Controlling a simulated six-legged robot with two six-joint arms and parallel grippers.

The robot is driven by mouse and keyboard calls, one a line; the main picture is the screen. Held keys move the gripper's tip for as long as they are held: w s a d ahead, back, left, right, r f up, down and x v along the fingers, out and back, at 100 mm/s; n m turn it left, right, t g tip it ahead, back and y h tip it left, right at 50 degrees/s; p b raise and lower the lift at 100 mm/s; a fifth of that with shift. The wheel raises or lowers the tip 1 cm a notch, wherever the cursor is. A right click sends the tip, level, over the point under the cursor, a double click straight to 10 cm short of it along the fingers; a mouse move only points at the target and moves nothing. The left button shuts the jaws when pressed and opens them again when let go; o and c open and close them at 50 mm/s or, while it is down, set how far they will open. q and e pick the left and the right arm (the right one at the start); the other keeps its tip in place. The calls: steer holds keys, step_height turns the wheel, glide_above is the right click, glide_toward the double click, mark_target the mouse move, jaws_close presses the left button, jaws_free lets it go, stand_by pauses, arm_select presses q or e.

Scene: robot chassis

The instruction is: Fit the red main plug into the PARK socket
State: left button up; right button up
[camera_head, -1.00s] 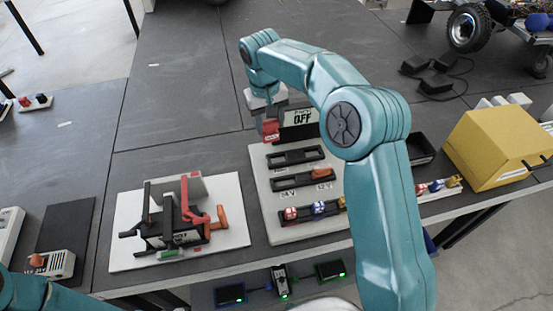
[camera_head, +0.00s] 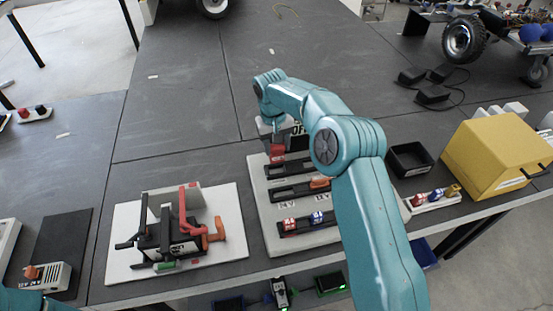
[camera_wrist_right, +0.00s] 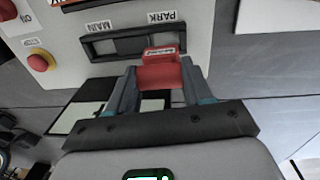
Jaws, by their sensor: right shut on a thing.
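The red main plug (camera_head: 277,152) is held upright at the top edge of the pale panel (camera_head: 262,212). My right gripper (camera_head: 276,138) is shut on it. In the right wrist view the plug (camera_wrist_right: 161,72) sits between both fingers of the gripper (camera_wrist_right: 160,88), over the PARK end of the dark two-slot socket strip (camera_wrist_right: 130,42). The PARK label (camera_wrist_right: 162,17) is just beyond it, and the MAIN slot beside it looks empty. The plug hides part of the PARK slot, so I cannot tell whether it is seated.
On the panel are a strip with an orange plug (camera_head: 320,182) and a strip with red and blue plugs (camera_head: 303,221). Red knobs (camera_wrist_right: 38,62) show in the wrist view.

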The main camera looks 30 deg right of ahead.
mark_target(276, 154)
step_height(276, 154, down, 6)
steer(key=shift+p, duration=0.45)
steer(key=shift+f, duration=0.1)
steer(key=shift+f, duration=0.15)
steer(key=o, duration=1.2)
steer(key=shift+c, duration=0.2)
